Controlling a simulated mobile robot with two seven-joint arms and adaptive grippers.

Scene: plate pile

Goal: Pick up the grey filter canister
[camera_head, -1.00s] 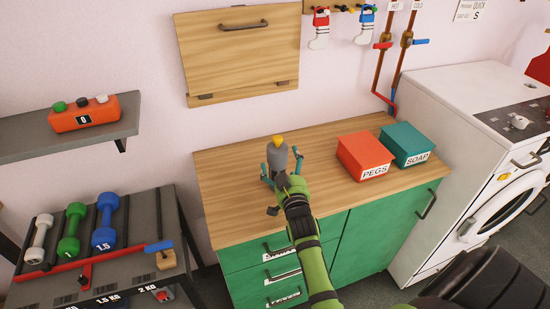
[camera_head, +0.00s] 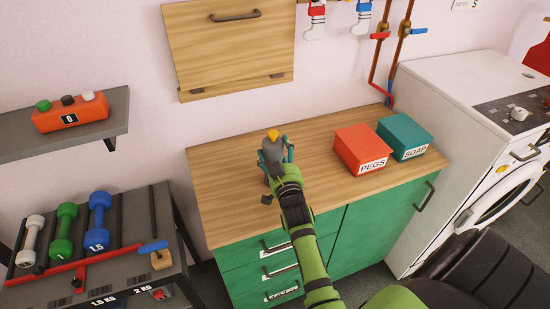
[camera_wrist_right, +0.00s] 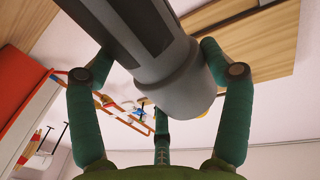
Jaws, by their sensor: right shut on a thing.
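The grey filter canister (camera_head: 270,156), with a yellow top, is at the left part of the wooden worktop (camera_head: 222,195). My right gripper (camera_head: 275,151) is shut on it, with teal fingers on either side. In the right wrist view, the canister (camera_wrist_right: 172,70) is a dark grey cylinder with a paler rounded end, running slantwise between the fingers of the gripper (camera_wrist_right: 152,62). The gripper and wrist hide its lower part in the head view, so I cannot tell whether it touches the worktop. My left gripper is not in view.
A red PEGS box (camera_head: 362,148) and a teal SOAP box (camera_head: 405,136) stand on the worktop to the right. A dumbbell rack (camera_head: 130,225) is at left, below a grey shelf (camera_head: 112,127). A white washing machine (camera_head: 440,95) stands at right.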

